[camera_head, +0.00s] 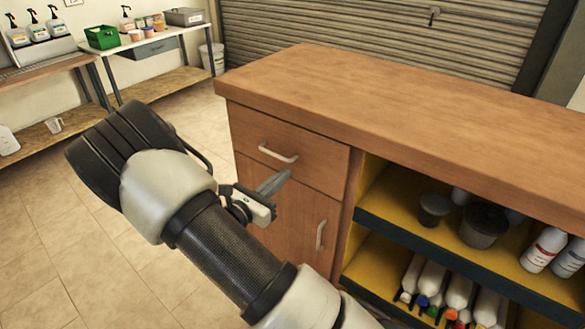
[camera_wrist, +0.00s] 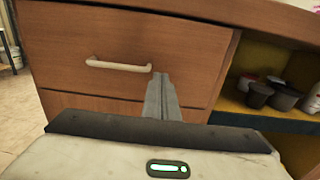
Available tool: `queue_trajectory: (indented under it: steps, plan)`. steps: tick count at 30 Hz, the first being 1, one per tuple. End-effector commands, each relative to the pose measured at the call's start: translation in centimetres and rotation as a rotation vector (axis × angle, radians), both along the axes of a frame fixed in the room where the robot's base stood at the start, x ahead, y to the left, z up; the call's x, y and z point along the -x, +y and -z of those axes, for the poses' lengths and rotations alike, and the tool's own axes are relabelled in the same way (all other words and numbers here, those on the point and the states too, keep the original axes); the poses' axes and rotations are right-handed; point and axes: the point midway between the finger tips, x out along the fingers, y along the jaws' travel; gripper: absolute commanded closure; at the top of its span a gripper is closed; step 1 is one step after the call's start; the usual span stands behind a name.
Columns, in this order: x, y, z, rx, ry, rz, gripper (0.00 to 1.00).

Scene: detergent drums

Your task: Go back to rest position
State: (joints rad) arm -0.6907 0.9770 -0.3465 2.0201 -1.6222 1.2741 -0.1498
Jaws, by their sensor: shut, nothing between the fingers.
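My gripper (camera_head: 284,177) is shut and empty, in front of the wooden cabinet at its drawer side. In the wrist view my gripper (camera_wrist: 160,80) points at the drawer front, just right of and below the handle, apart from it. The drawer (camera_head: 290,150) looks closed, with a pale curved handle (camera_head: 278,153); the handle also shows in the wrist view (camera_wrist: 118,65). My arm crosses the lower middle of the head view and hides part of the cabinet's lower left.
A door with a handle (camera_head: 321,235) is below the drawer. Open yellow shelves at right hold dark pots (camera_head: 484,224) and several bottles (camera_head: 545,249). A shelf table (camera_head: 150,46) stands at the back left. The tiled floor (camera_head: 100,240) at left is clear.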

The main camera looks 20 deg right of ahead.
Motion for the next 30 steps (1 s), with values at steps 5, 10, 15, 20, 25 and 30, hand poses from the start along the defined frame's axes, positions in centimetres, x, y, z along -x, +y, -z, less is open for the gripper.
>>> queue_trajectory:
  steps: [5, 10, 15, 20, 25, 30]
  plan:
    - [2.2, 3.2, 0.0, -0.001, 0.002, -0.001, 1.0]
    - [3.4, 5.0, 0.1, -0.001, 0.003, 0.0, 1.0]
    - [3.8, 5.6, 0.1, 0.0, 0.002, 0.002, 1.0]
    - [4.5, 4.5, -0.9, -0.053, -0.02, 0.058, 1.0]
    - [8.3, 0.6, -4.1, -0.298, -0.119, 0.3, 1.0]
    - [14.1, -2.2, -6.8, -0.646, -0.271, 0.601, 1.0]
